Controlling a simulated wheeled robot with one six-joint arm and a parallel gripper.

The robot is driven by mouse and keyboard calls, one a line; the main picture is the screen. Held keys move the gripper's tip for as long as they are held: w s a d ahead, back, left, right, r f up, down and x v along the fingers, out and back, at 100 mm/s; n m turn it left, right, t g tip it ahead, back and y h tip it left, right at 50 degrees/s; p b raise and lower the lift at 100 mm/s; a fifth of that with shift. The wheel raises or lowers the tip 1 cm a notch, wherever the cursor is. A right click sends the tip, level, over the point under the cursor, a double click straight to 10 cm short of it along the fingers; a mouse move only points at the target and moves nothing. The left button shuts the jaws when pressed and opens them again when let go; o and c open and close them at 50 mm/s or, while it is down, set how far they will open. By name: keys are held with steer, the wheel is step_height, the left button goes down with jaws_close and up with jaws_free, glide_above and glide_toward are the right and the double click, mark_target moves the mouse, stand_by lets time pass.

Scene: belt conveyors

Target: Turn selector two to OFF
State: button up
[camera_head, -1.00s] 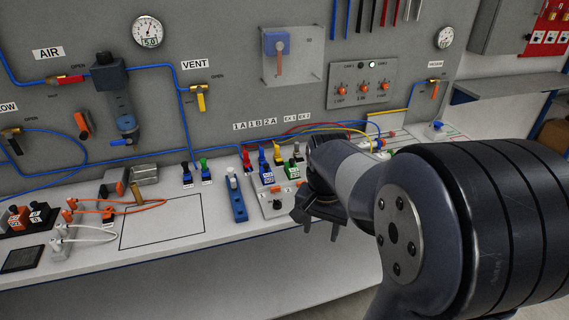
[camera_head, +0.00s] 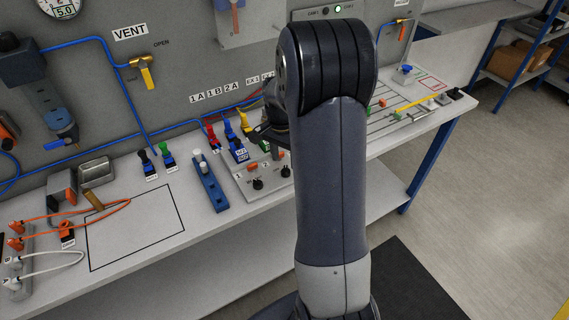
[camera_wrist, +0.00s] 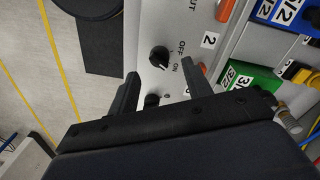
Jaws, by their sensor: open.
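A light grey selector panel (camera_head: 240,187) lies on the bench top. In the wrist view, a black knob (camera_wrist: 160,56) with OFF and ON lettering sits near a number 2 label (camera_wrist: 208,40); I cannot tell its setting surely. A second black knob (camera_wrist: 152,99) lies lower, between my fingers and partly hidden by them. My gripper (camera_wrist: 165,80) is open and empty, above the panel, with its fingertips just below the OFF/ON knob in the picture. In the head view my arm covers the panel's right part, and two black knobs show, left (camera_head: 257,184) and right (camera_head: 285,171).
Orange parts (camera_wrist: 197,70) stand beside the knobs. A green block (camera_wrist: 250,80) and blue blocks with connectors (camera_head: 237,150) are close behind. A blue rail with a white-topped part (camera_head: 208,182) stands left of the panel.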

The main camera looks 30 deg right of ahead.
mark_target(285, 168)
steer(key=shift+s+f, duration=0.15)
steer(key=shift+f, duration=1.8)
steer(key=shift+c, duration=0.5)
steer(key=c, duration=0.9)
